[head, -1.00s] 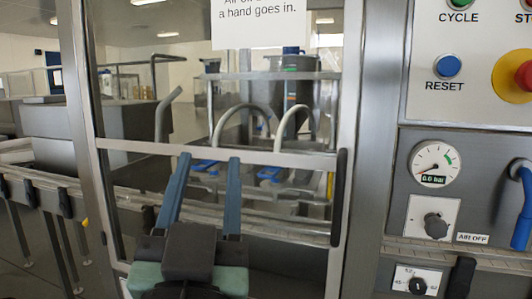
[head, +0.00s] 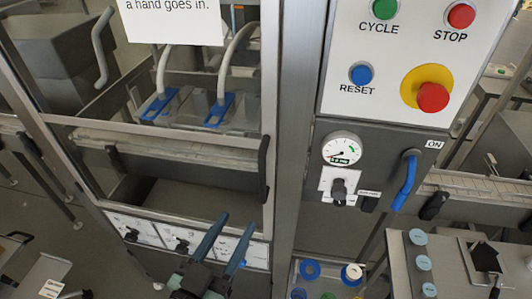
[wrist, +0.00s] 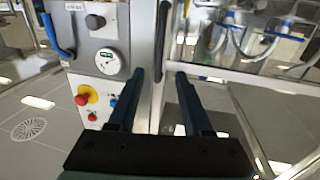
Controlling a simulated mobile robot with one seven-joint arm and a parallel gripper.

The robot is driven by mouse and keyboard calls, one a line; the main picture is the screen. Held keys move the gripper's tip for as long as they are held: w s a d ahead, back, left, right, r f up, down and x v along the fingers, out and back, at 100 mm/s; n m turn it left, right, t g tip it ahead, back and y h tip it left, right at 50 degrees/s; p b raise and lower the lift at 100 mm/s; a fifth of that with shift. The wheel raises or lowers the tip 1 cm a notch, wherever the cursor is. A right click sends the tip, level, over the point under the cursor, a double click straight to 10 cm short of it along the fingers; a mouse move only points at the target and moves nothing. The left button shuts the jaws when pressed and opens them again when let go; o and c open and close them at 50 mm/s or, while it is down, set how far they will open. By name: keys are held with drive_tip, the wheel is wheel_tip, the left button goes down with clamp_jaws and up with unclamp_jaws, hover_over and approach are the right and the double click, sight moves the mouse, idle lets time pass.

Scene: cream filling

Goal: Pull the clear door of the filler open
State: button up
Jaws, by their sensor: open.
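The clear door (head: 190,165) of the filler has a metal frame and a crossbar, and fills the left and middle of the head view. Its handle side lies along the metal post, and I see no gap there. A black vertical handle (head: 263,170) is on its right edge; a dark upright bar, likely this handle, shows in the wrist view (wrist: 162,20). My gripper (head: 236,222) is open and empty, with blue fingers. In the head view it appears lower and left of the handle. In the wrist view the fingers (wrist: 160,76) point towards the post and the bar, apart from them.
Right of the door is the control panel (head: 345,95) with buttons, a gauge (head: 342,150) and a blue lever (head: 405,180) hanging down. White plates with knobs (head: 185,238) sit below the door. A side table (head: 400,285) with blue-topped pots stands at lower right.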

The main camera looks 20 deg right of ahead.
sight(261, 181)
drive_tip(key=p+x, duration=0.5)
drive_tip(key=x, duration=0.6)
drive_tip(key=shift+w+d, duration=0.15)
drive_tip(key=shift+d, duration=0.1)
drive_tip(key=shift+w+d+f, duration=0.1)
drive_tip(key=shift+w+d, duration=0.3)
drive_tip(key=shift+w, duration=0.05)
drive_tip(key=shift+c, duration=0.3)
clamp_jaws()
idle(0.4)
